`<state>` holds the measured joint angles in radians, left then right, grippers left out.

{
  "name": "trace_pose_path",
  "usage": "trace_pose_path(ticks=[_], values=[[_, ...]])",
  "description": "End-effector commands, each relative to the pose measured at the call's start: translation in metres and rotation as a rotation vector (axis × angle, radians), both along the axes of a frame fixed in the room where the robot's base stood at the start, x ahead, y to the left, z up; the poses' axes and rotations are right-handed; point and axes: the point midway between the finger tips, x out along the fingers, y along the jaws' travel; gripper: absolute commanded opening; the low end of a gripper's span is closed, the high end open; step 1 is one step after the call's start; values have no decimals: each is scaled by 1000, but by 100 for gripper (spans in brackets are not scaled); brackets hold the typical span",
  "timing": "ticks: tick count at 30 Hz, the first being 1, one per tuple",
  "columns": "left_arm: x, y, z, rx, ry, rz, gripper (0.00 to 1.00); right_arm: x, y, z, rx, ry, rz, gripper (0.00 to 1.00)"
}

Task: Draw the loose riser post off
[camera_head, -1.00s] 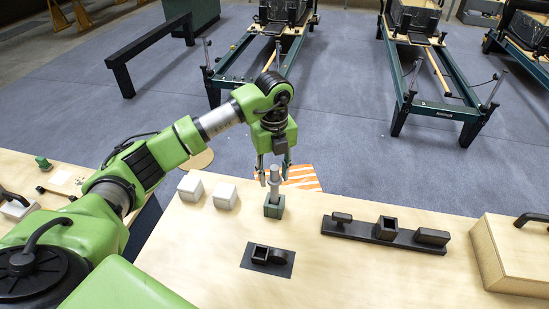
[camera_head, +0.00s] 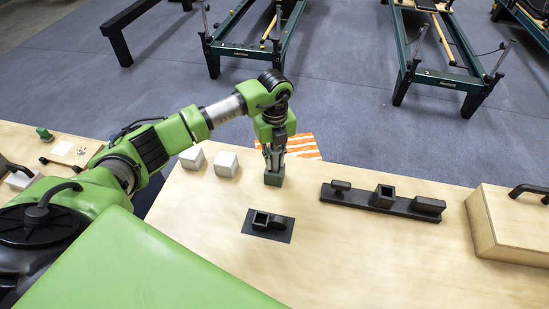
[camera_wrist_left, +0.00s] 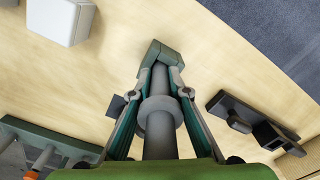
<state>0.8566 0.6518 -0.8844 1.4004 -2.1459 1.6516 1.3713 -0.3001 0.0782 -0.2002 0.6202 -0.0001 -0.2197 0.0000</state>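The grey riser post (camera_wrist_left: 158,132) has a wide collar and stands upright in a small dark green socket block (camera_head: 274,180) on the wooden table. The block also shows in the left wrist view (camera_wrist_left: 158,53). My left gripper (camera_head: 275,163) points down over the post. In the left wrist view its two fingers (camera_wrist_left: 163,82) lie on either side of the post, their tips against it below the collar, close above the block. It looks shut on the post. In the head view the fingers hide most of the post. My right gripper is not in view.
Two white cubes (camera_head: 209,159) stand left of the block. A black plate with a square socket (camera_head: 268,225) lies in front. A long black rack (camera_head: 360,200) and a wooden box with a handle (camera_head: 510,228) are to the right. An orange-striped patch (camera_head: 300,146) lies behind.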

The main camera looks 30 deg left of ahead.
Motion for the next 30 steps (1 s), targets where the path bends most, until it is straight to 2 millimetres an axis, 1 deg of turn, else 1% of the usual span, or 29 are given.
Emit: trace_pose_path(ticks=[8,30], values=[[1,0,5,0,-1,0,0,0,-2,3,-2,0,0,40],[0,0,49,0,-1,1,0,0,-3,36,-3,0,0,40]])
